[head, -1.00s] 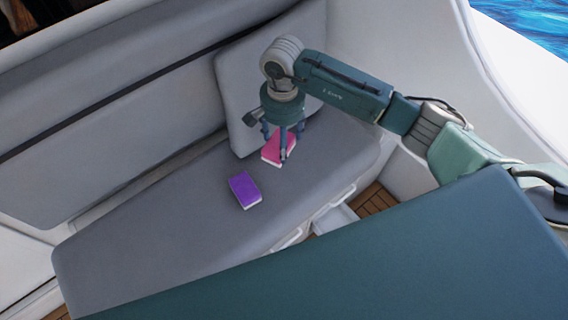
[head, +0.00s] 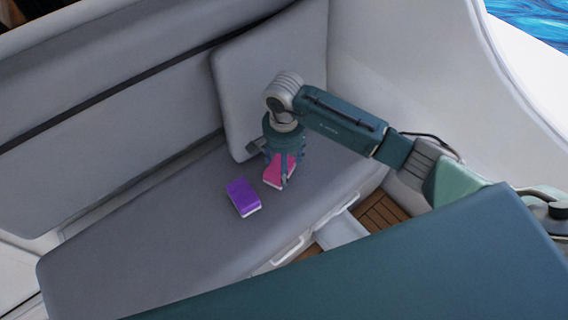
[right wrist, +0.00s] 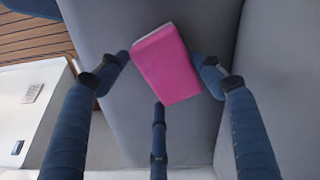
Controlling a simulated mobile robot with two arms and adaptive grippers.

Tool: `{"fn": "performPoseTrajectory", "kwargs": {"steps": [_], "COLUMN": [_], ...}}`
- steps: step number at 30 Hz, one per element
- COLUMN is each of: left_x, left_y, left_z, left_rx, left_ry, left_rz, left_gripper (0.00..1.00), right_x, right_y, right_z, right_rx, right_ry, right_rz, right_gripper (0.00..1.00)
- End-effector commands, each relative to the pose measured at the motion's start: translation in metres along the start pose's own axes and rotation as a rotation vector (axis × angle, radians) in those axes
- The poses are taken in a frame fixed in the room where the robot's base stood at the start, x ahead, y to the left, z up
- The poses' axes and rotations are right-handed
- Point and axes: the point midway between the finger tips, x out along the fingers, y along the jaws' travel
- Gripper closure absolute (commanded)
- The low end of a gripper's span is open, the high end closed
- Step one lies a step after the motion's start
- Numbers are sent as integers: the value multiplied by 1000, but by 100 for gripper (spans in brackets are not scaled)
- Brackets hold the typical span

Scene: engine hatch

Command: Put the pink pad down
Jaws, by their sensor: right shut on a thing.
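The pink pad (head: 273,178) has a white underside and is low over the grey bench seat, just right of the purple pad. In the right wrist view the pink pad (right wrist: 166,66) lies between the fingers. My right gripper (head: 282,182) points down and is shut on it; its fingers hide part of the pad in the head view. I cannot tell whether the pad touches the seat. My left gripper is not in view.
The purple pad (head: 242,196) lies on the bench seat (head: 150,240). A grey cushion (head: 232,85) leans on the backrest behind my right gripper. The seat is clear to the left. An open drawer (head: 340,232) and wooden floor (head: 382,215) are below the front edge.

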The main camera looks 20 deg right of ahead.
Motion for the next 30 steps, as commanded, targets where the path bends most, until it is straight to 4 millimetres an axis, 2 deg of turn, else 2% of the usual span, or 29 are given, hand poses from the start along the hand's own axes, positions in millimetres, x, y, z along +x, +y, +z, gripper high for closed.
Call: {"fn": "performPoseTrajectory", "kwargs": {"steps": [2,3,6,17,20,30], "left_x": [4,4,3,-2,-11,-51], "left_y": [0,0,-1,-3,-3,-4], "left_z": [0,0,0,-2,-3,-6], "left_rx": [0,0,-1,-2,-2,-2], "left_ry": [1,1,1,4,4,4], "left_rz": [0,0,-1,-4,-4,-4], "left_gripper": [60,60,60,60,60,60], "right_x": [4,4,2,-2,-17,-90], "right_y": [0,0,0,0,0,0], "right_z": [0,0,0,0,-1,-1], "right_rx": [0,0,0,0,-1,-1], "right_ry": [1,1,0,-1,3,3], "right_rz": [0,0,0,0,-2,-2], "right_gripper": [54,32,15,15,15,15]}}
